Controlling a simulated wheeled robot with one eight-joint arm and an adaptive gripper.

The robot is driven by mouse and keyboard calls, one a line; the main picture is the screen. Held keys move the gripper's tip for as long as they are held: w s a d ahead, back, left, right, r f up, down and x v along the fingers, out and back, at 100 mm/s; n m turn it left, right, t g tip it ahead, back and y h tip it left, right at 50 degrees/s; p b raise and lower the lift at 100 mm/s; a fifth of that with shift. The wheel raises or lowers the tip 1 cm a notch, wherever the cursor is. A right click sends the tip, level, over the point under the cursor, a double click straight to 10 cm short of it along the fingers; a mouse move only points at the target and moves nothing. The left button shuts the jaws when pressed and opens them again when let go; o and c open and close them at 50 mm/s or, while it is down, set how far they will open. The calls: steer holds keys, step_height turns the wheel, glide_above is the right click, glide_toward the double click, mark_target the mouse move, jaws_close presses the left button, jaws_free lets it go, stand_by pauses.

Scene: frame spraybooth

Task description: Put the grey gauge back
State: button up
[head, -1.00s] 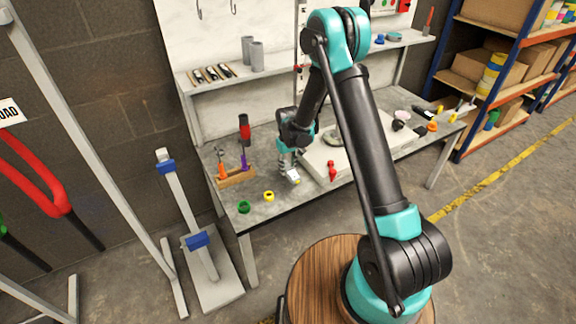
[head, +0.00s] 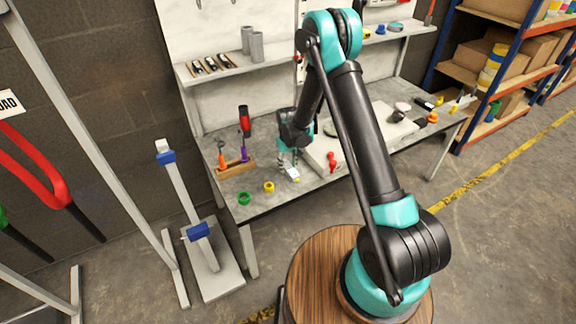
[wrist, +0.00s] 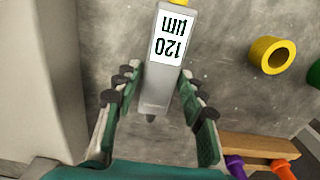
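The grey gauge (head: 292,173) is a slim bar on the grey bench, near the front edge. In the wrist view the gauge (wrist: 163,75) has a white label reading 120 µm, upside down, and a yellow tip partly cut off at the top edge. My gripper (head: 288,163) is low over the bench at the gauge. In the wrist view my gripper (wrist: 160,95) has its fingers on either side of the gauge's near end, with narrow gaps showing. It is open.
A yellow ring (head: 269,187) and a green ring (head: 244,199) lie left of the gauge. A wooden tool rack (head: 236,170) holds orange and purple handled tools. A red item (head: 332,162) and a pale board (head: 318,152) are to the right.

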steer(key=shift+o, duration=1)
steer(key=shift+r, duration=0.1)
step_height(320, 180, up, 12)
steer(key=s+d+r+m+t, duration=0.1)
steer(key=s+d+r+m, duration=0.1)
steer(key=s+d+r, duration=0.4)
steer(key=s+d+r+m+t, duration=0.1)
steer(key=s+d+r+m, duration=0.1)
steer(key=s+d, duration=0.8)
steer(key=s+d+r+m+t, duration=0.2)
steer(key=s+d+r, duration=0.1)
steer(key=s+d, duration=0.7)
steer(key=shift+s+m, duration=0.4)
steer(key=shift+s, duration=0.1)
steer(key=shift+r, duration=0.1)
